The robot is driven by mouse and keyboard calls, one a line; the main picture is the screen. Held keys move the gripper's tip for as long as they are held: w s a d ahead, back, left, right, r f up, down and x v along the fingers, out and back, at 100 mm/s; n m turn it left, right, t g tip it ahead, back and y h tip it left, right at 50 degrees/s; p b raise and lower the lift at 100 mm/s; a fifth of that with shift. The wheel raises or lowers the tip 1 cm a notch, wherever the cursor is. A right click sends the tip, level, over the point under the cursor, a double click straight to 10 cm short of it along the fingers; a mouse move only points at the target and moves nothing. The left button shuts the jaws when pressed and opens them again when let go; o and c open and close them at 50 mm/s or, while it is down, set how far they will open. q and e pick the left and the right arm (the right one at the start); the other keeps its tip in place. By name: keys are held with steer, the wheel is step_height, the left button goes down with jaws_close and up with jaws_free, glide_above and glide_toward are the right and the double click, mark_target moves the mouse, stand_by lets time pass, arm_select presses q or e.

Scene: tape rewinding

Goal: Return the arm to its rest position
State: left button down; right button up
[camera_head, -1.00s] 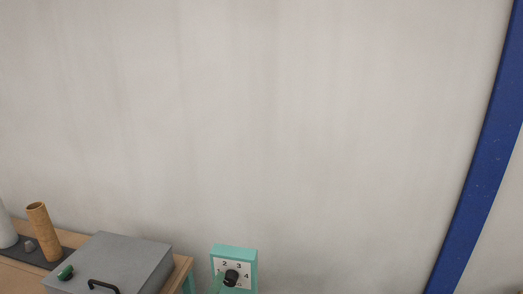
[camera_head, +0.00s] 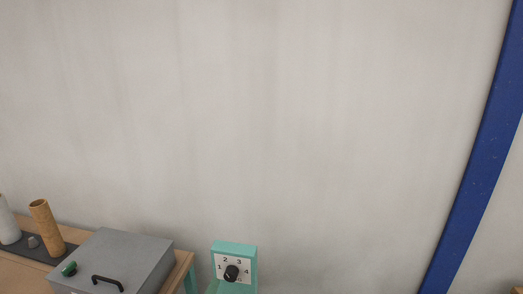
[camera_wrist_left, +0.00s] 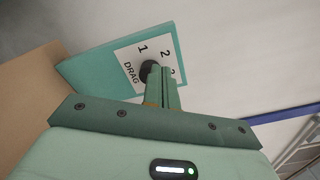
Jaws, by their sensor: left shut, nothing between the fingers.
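My left gripper (camera_wrist_left: 163,84) is shut and empty in the left wrist view. Its green fingers point at the black dial knob (camera_wrist_left: 149,70) and cover part of it. The dial's white face shows the word DRAG and numbers. It sits on a teal box (camera_wrist_left: 100,72). In the head view the dial knob (camera_head: 232,273) shows uncovered on the teal box (camera_head: 236,247) at the bottom edge, with numbers 1 to 4 around it. A small green part of my left arm may show at its lower left. My right gripper is not in view.
A grey box (camera_head: 125,258) with a black handle (camera_head: 107,281) and a green knob (camera_head: 69,269) stands on a wooden bench at the lower left. The wall above is bare.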

arm_select(q)
steer(key=shift+s+a, duration=0.2)
steer(key=shift+s, duration=0.65)
